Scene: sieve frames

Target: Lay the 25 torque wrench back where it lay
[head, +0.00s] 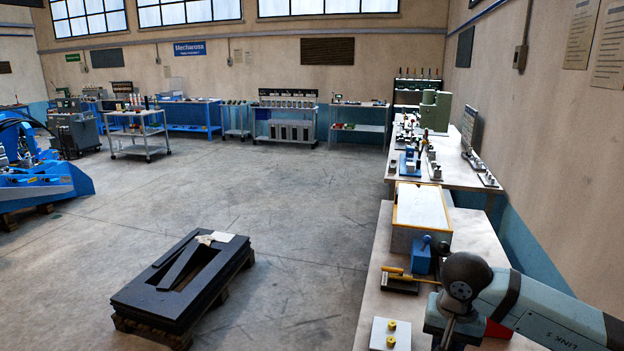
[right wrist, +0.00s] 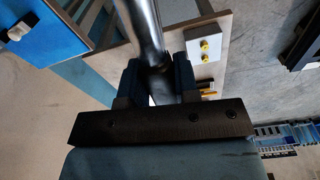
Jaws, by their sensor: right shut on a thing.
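In the right wrist view my right gripper (right wrist: 160,78) is shut on a thick, smooth metal shaft (right wrist: 143,28), which I take to be the torque wrench. Its dark lower part lies between the blue fingers, and the shaft runs out of the top of the picture. No size mark shows on it. In the head view my right arm comes in from the right, over the near bench (head: 355,335). Its gripper is mostly cut off at the bottom edge, and I cannot make out the wrench there. My left gripper is not in view.
On the near bench are a white plate (head: 377,336) with two yellow knobs, a dark block (head: 398,286) with a yellow piece, a blue block (head: 421,257) and a box with a white top (head: 421,208). A pallet with black plates (head: 150,296) stands on the open floor.

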